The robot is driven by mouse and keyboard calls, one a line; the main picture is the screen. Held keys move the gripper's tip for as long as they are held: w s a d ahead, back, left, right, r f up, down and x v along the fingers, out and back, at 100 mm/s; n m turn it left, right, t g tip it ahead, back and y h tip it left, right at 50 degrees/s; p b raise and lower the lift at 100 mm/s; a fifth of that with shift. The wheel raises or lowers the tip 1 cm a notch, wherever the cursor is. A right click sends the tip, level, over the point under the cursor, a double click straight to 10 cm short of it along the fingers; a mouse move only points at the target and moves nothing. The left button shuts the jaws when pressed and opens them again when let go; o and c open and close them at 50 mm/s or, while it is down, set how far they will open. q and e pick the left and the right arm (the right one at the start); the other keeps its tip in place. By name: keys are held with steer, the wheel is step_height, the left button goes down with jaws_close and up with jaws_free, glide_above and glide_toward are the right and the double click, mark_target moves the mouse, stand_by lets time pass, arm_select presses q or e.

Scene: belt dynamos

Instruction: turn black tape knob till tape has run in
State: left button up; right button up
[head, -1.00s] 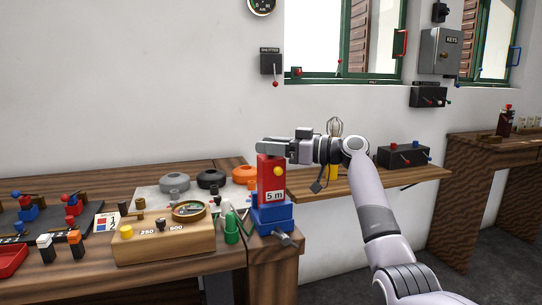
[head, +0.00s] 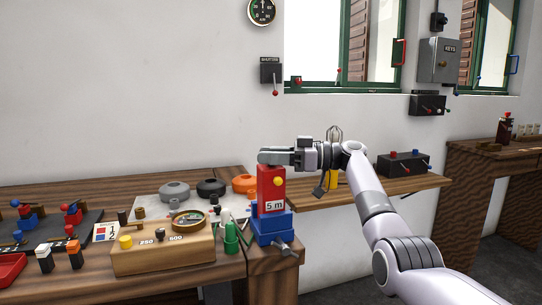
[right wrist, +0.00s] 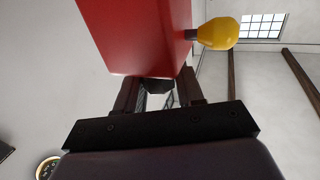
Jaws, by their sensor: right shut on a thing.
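The red tape case (head: 266,184) with a white "5 m" label and a yellow knob (head: 278,181) stands upright in a blue vise (head: 270,226) at the bench corner. My right gripper (head: 272,157) reaches in from the right, over the top of the case. In the right wrist view, a small part of the black knob (right wrist: 158,86) shows between the fingers, against the red case (right wrist: 135,35). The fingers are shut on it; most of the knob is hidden. No run of tape is visible. My left gripper is not in view.
A wooden box with a round dial (head: 165,248) and a green bottle (head: 231,238) stand left of the vise. Grey, black and orange round cases (head: 245,184) lie behind. A shelf (head: 375,188) with a black switch box (head: 404,164) runs along the wall at right.

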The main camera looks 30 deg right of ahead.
steer(key=o, duration=0.9)
steer(key=shift+o, duration=0.2)
steer(key=shift+d, duration=0.1)
steer(key=b+v, duration=0.1)
steer(key=v, duration=0.6)
